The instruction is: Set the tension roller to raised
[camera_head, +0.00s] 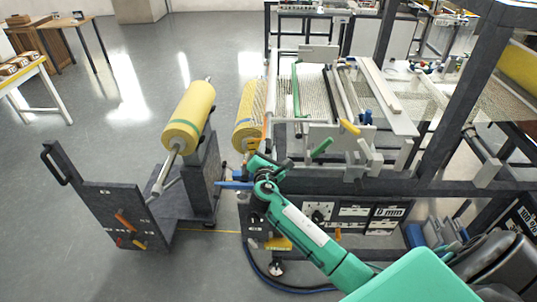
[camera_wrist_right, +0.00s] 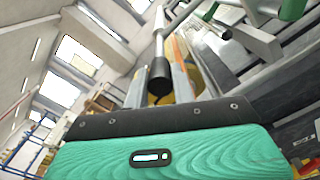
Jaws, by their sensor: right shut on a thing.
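My right gripper (camera_head: 256,180) is at the near left corner of the laminating machine, its green arm reaching in from the lower right. In the right wrist view its fingers (camera_wrist_right: 163,85) are closed around a black-ended grey rod (camera_wrist_right: 160,78), which looks like a lever handle. The tension roller cannot be told for certain. A green roller (camera_head: 296,90) lies across the mesh bed, and levers with a green grip (camera_head: 320,148) and a yellow grip (camera_head: 349,127) stick out from the machine's near side. My left gripper is not in view.
A dark cart (camera_head: 112,212) with a yellow roll (camera_head: 189,117) stands left of the machine. Another yellow roll (camera_head: 248,112) is mounted at the machine's left end. A blue bar (camera_head: 234,185) is close to my right gripper.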

